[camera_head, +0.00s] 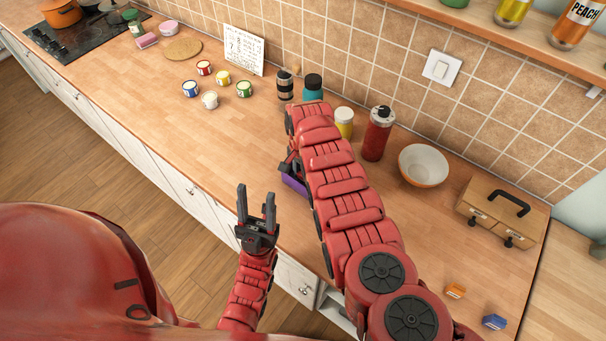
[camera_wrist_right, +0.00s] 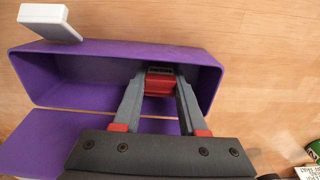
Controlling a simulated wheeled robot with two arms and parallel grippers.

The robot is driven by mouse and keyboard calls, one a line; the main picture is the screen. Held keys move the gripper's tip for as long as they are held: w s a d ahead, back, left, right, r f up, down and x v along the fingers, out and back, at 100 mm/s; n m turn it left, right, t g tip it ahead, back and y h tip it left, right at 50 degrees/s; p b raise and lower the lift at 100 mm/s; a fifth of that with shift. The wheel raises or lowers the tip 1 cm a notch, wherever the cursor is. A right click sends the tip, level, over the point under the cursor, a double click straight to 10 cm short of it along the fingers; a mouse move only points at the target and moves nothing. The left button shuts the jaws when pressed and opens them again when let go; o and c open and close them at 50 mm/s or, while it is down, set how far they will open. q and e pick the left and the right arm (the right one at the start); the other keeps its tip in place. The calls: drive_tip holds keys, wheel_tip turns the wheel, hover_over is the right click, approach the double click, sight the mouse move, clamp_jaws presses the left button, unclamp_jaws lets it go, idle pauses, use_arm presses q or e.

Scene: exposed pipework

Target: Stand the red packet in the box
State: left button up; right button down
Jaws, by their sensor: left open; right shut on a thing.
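The purple box (camera_wrist_right: 100,50) shows open in the right wrist view, with a purple panel in front of it. In the head view the box (camera_head: 294,184) is mostly hidden behind my right arm. My right gripper (camera_wrist_right: 160,72) has its fingers reaching into the box opening. It is shut on the red packet (camera_wrist_right: 160,86), whose red face and dark edge show between the fingertips. I cannot tell whether the packet touches the box floor. My left gripper (camera_head: 256,205) is open and empty, in front of the counter edge.
A white block (camera_wrist_right: 50,22) overlaps the box's rim. An orange packet (camera_head: 455,291) and a blue packet (camera_head: 494,322) lie at the lower right. A red bottle (camera_head: 377,134), bowl (camera_head: 423,167) and wooden drawer box (camera_head: 500,213) stand toward the wall.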

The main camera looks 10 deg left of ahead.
drive_tip(key=shift+c, duration=2.3)
unclamp_jaws()
drive_tip(key=shift+r+p, duration=0.25)
drive_tip(key=shift+p, duration=0.05)
drive_tip(key=shift+r, duration=0.2)
wheel_tip(320, 180, up, 11)
drive_tip(key=b, duration=0.3)
drive_tip(key=shift+r+b, duration=0.2)
drive_tip(key=shift+b, duration=0.2)
